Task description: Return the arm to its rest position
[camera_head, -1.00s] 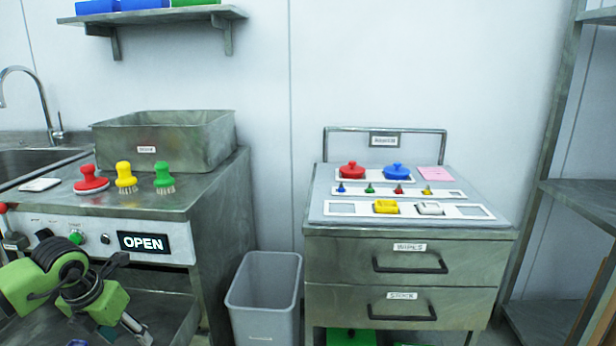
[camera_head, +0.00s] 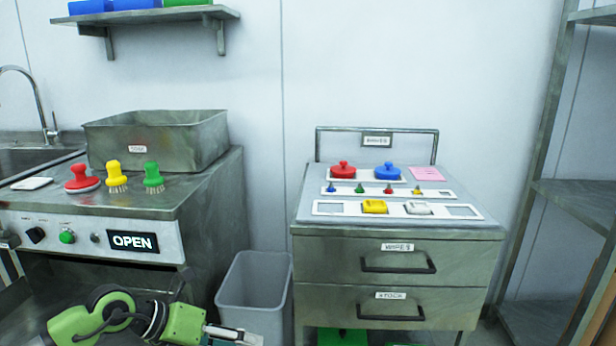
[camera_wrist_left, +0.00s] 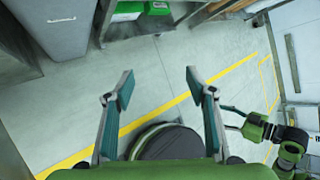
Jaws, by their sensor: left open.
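My left arm is green and black and reaches in along the bottom left of the head view. Its gripper (camera_head: 235,336) is at the lower edge, in front of the grey bin, and is partly cut off. In the left wrist view, my left gripper (camera_wrist_left: 159,84) has its two fingers wide apart with nothing between them, above the grey floor. My other green arm shows at the right of that view, with its gripper (camera_wrist_left: 234,118) small; I cannot tell whether it is open.
A grey bin (camera_head: 256,288) stands between the counter with the OPEN panel (camera_head: 133,241) and the drawer cabinet (camera_head: 397,262). The bin is close to my left gripper in the head view. A metal shelf rack (camera_head: 575,205) stands at right. Floor (camera_wrist_left: 60,105) with yellow lines is clear.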

